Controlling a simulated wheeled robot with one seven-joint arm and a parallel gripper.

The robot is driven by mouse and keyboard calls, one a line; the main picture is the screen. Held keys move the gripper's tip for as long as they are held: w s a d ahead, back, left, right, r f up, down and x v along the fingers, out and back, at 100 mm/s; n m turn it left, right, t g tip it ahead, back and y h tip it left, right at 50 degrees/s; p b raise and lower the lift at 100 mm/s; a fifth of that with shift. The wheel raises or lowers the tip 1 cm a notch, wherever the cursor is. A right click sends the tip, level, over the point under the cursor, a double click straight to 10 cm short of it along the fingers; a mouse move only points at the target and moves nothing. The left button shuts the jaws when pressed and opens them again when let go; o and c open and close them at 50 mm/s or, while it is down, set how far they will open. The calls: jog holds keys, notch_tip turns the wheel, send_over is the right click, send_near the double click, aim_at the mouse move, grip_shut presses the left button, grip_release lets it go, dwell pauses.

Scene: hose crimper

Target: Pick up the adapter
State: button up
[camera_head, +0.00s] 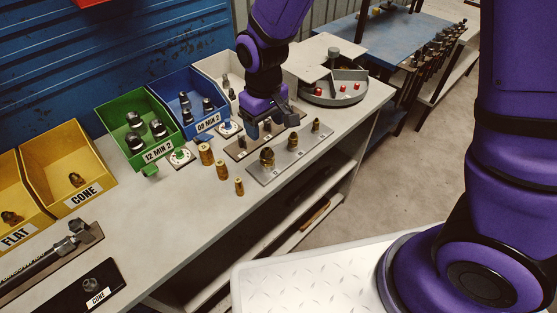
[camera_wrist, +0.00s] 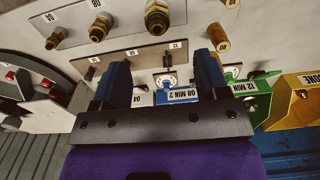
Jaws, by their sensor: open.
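My gripper (camera_head: 266,124) is open over the workbench, above a brown plate (camera_head: 235,153) with small dark pieces. In the wrist view its two dark fingers (camera_wrist: 162,62) stand apart, with nothing held between them. In front of it a grey plate (camera_head: 262,174) carries three brass fittings of different sizes: a large one (camera_head: 267,157), a middle one (camera_head: 293,141) and a small one (camera_head: 315,126). They also show at the top of the wrist view, the largest (camera_wrist: 157,17) at the right. I cannot tell which piece is the adapter. The fingers partly hide the brown plate.
Several brass cylinders (camera_head: 221,170) stand left of the plates. Green (camera_head: 136,108), blue (camera_head: 185,82) and yellow (camera_head: 80,165) bins line the back. A round grey machine (camera_head: 335,92) stands at the right. Bare bench (camera_head: 185,215) lies at the front left.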

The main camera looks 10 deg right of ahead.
aim_at(267, 149)
jog(key=shift+s+a+f, duration=0.15)
jog(key=shift+s+f, duration=0.05)
jog(key=shift+f, duration=0.65)
notch_tip(267, 149, down, 5)
jog(key=shift+w+d+f, duration=0.1)
jog(key=shift+w+f, duration=0.05)
jog(key=shift+f, duration=0.75)
jog(key=shift+w+d+f, duration=0.1)
jog(key=shift+w+f, duration=0.1)
jog(key=shift+f, duration=0.75)
jog(key=shift+w+d+f, duration=0.1)
jog(key=shift+w+f, duration=0.05)
jog(key=shift+f, duration=0.75)
jog(key=c, duration=1.1)
jog(key=shift+r, duration=0.15)
